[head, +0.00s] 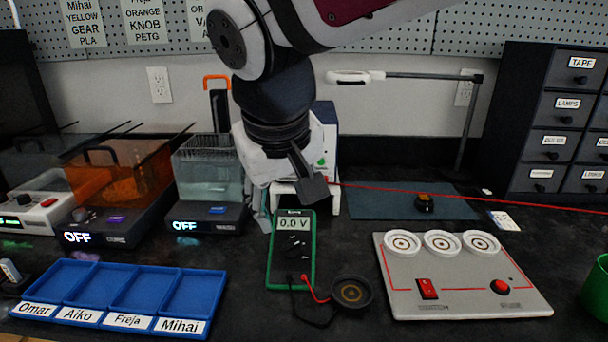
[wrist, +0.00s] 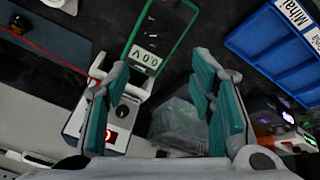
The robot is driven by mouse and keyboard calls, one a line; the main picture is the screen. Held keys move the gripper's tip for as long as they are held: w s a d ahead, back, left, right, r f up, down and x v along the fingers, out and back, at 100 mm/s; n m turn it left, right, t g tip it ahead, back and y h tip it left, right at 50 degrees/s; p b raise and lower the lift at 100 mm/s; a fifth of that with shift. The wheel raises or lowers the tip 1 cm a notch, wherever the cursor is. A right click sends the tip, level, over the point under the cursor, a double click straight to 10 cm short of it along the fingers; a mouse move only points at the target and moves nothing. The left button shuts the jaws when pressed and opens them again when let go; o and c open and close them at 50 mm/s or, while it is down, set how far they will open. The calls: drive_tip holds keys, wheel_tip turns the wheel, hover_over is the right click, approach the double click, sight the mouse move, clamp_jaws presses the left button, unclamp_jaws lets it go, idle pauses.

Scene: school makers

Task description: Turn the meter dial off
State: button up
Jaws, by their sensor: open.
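The meter (head: 306,262) lies on the dark bench, a black face in a green frame, below my gripper in the head view. Its screen (head: 293,223) reads 0.0 V. Its dark dial (head: 293,245) sits below the screen; its pointer setting is too small to read. My gripper (head: 287,198) is open and empty, above and behind the meter's screen end. Its teal-padded fingers (wrist: 160,78) stand apart, not touching the meter.
A blue tray (head: 140,297) is left, and a grey switch panel (head: 460,300) with white cups is right. A white device (head: 322,150) stands behind my gripper. A red line crosses rightward.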

sight(290, 244)
drive_tip(key=b+x, duration=0.4)
drive_tip(key=x, duration=0.9)
drive_tip(key=shift+w+f, duration=0.15)
drive_tip(key=shift+f, duration=0.05)
drive_tip(key=c, duration=1.2)
